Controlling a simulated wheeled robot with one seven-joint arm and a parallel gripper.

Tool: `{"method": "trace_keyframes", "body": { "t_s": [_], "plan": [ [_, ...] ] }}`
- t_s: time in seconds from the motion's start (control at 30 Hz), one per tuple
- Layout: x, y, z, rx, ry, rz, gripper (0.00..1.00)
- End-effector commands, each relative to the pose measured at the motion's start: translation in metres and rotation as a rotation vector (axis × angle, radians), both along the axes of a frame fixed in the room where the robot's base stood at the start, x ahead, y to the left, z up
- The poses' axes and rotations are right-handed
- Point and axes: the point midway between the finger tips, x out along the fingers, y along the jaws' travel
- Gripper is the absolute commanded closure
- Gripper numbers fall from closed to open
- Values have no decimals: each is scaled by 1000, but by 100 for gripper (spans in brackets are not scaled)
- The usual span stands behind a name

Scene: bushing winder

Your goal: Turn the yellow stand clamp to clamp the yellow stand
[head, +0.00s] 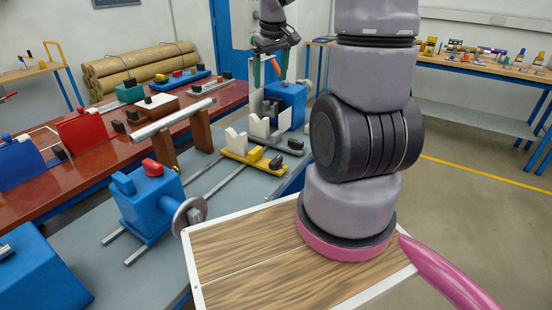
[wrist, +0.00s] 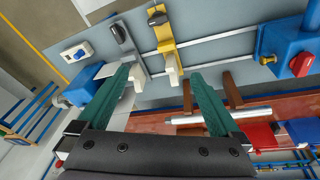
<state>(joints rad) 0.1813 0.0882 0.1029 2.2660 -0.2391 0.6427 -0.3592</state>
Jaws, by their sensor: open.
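The yellow stand (head: 240,156) sits on the rails of the grey bench, with a whitish V-shaped support on it. Its clamp, a black handle (head: 276,163), is at the stand's right end. In the wrist view the yellow stand (wrist: 165,42) lies ahead, beyond and between my fingertips, with the black clamp handle (wrist: 157,17) at its far end. My gripper (head: 271,76) is open and empty, its green fingers pointing down, above and behind the stand. It also shows in the wrist view (wrist: 161,76). Nothing touches the clamp.
A grey stand (wrist: 137,62) with its own black handle (wrist: 121,32) is beside the yellow one. A blue headstock (head: 150,200) with a red knob stands nearer, and another blue unit (head: 287,100) stands behind. A metal roller (head: 175,118) lies on wooden supports to the left.

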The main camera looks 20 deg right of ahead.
Motion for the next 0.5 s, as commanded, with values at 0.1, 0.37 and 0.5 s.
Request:
{"method": "trace_keyframes", "body": {
  "t_s": [0.1, 0.37, 0.5],
  "plan": [
    [17, -11, -46, -18, 68, 83, 0],
    [38, -29, -147, -22, 182, 280, 0],
    [40, -34, -190, -11, 219, 359, 0]
  ]
}}
